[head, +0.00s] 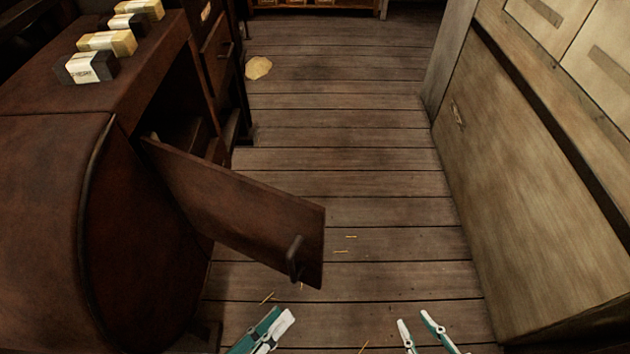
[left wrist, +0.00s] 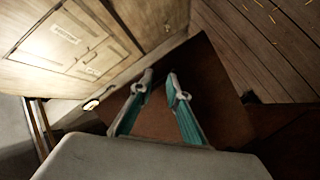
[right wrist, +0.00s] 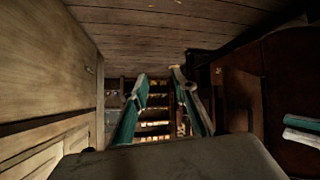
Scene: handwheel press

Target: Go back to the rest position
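My left gripper (head: 275,322) is at the bottom of the head view, in front of and below the free end of an open brown cabinet door (head: 235,208). In the left wrist view its fingertips (left wrist: 160,77) stand slightly apart with nothing between them. My right gripper (head: 417,318) is to the right at the bottom edge, over the plank floor. In the right wrist view its fingertips (right wrist: 160,75) are clearly apart and empty. Both grippers point forward, and most of both arms is outside the head view.
A dark wooden desk (head: 45,190) with several small boxes (head: 87,67) on top stands at the left. A pale wooden cabinet (head: 530,190) lines the right side. The plank floor (head: 345,185) between them is clear apart from straw bits and a yellowish patch (head: 258,68).

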